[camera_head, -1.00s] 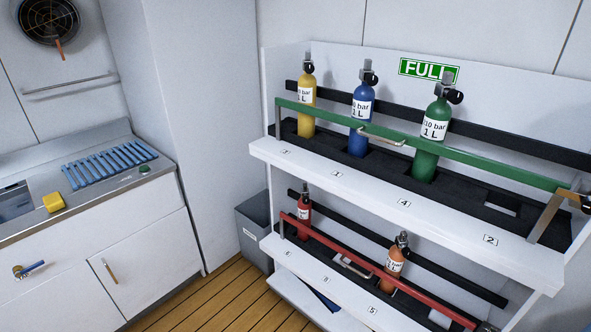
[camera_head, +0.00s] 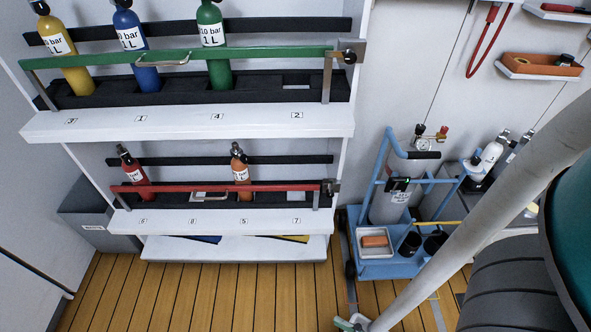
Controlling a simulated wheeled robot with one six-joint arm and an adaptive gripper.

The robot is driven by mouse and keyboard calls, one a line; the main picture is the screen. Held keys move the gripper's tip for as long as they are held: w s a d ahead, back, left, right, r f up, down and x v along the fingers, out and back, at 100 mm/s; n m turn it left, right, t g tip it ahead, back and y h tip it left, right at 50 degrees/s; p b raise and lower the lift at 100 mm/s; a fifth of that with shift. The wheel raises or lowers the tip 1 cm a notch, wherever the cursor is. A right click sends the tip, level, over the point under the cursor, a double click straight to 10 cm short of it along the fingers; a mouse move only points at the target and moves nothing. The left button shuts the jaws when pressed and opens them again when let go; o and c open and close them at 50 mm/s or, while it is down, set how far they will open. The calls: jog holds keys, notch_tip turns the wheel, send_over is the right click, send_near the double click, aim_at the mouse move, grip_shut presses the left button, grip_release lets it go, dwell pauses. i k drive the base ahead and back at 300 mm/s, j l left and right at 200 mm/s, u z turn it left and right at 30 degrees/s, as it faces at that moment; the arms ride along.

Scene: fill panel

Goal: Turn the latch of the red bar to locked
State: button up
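The red bar (camera_head: 225,188) runs level across the front of the lower shelf of the rack. Its latch (camera_head: 329,187) is a small dark fitting at the bar's right end, by a metal post. The latch is too small to tell which way its handle is turned. A red cylinder (camera_head: 135,175) and an orange cylinder (camera_head: 240,170) stand behind the bar. My gripper is not in view.
The upper shelf has a green bar (camera_head: 235,53) with its own latch (camera_head: 350,55). A blue cart (camera_head: 380,262) stands right of the rack. Wooden floor (camera_head: 190,295) in front is clear. A thick grey tube crosses the lower right.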

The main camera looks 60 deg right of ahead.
aim_at(330, 193)
jog(key=z, duration=1.2)
